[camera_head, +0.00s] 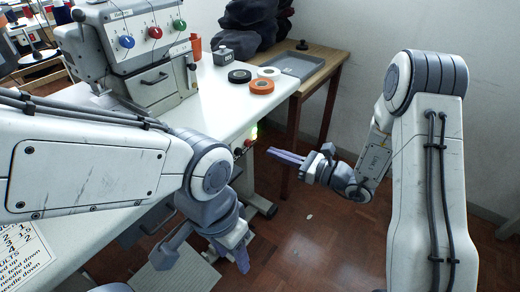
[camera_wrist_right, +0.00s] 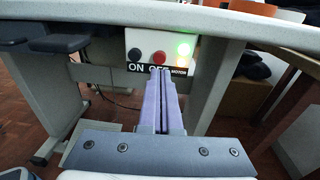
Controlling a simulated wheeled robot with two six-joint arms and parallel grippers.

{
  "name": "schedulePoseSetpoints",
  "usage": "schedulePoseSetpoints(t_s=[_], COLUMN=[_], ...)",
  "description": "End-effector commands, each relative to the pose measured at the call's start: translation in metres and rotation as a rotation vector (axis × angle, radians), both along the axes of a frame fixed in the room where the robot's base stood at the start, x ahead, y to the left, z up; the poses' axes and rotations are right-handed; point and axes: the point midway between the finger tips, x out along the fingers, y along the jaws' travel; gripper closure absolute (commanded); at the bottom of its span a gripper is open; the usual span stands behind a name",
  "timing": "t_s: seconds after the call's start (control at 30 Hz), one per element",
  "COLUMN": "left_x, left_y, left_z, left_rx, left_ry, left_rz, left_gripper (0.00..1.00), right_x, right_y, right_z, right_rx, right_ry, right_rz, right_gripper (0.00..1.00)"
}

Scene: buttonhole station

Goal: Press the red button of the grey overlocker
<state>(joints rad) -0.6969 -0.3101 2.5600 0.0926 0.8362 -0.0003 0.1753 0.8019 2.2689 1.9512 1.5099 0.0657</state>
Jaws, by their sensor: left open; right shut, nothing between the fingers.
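The grey overlocker (camera_head: 140,50) stands on the white table at the upper left of the head view. A switch box under the table edge carries a red button (camera_wrist_right: 158,57) between a black button (camera_wrist_right: 134,54) and a lit green lamp (camera_wrist_right: 184,50). In the head view the red button (camera_head: 249,143) is small beside the green glow. My right gripper (camera_head: 272,152) is shut and empty, pointing at the box; its fingertips (camera_wrist_right: 160,71) appear just below the red button in the wrist view. Contact cannot be told. My left gripper (camera_head: 207,256) is open and empty, low beside the table.
The white table (camera_head: 220,100) has an overhanging front edge above the switch box. Tape rolls (camera_head: 262,86) and a small grey weight (camera_head: 223,57) lie on it. A wooden side table (camera_head: 322,62) with a grey tray stands behind my right gripper. The tiled floor (camera_head: 300,245) is mostly clear.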

Motion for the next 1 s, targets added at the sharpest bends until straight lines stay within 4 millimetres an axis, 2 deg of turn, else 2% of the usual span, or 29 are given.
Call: schedulePoseSetpoints(t_s=[0.1,0.3,0.8,1.0], left_x=[0.0,0.0,0.0,0.0], left_y=[0.0,0.0,0.0,0.0], left_z=[-0.006,-0.011,-0.011,-0.011], left_rx=[0.0,0.0,0.0,0.0], left_ry=[0.0,0.0,0.0,0.0], left_rz=[0.0,0.0,0.0,0.0], left_gripper=[0.5,0.5,0.5,0.5], right_x=[0.012,0.026,0.031,0.042], right_y=[0.022,0.042,0.049,0.066], right_z=[-0.002,-0.003,-0.002,-0.002], right_rx=[-0.001,0.0,0.0,0.0], right_ry=[-0.003,-0.001,0.0,-0.001], right_rz=[0.005,0.002,0.0,0.003], right_gripper=[1.0,1.0,1.0,1.0])
